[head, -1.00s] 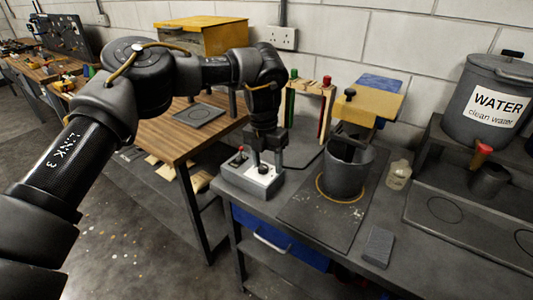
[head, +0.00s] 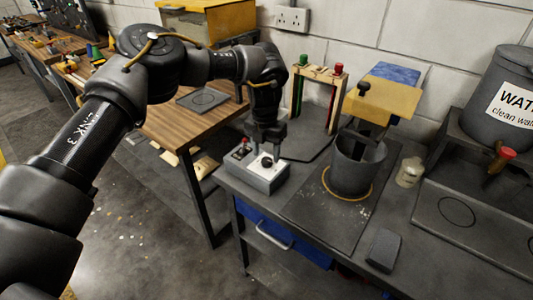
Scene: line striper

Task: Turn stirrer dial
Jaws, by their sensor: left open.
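The stirrer dial (head: 266,161) is a small black knob on the pale top of a grey control box (head: 258,178) at the left end of the dark bench. A small red part sits on the same box, left of the dial. My left gripper (head: 267,152) points down right over the dial, with its fingers open. I cannot tell whether the fingers touch the dial. A grey bucket (head: 352,175) stands on a dark mat to the right of the box, inside an orange ring. My right gripper is not in view.
A rack with green and red handles (head: 322,75) stands behind the box. A small jar (head: 409,172) and a dark grey block (head: 383,250) are on the bench. A water container (head: 497,100) stands at the right. A wooden table (head: 180,128) is at the left.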

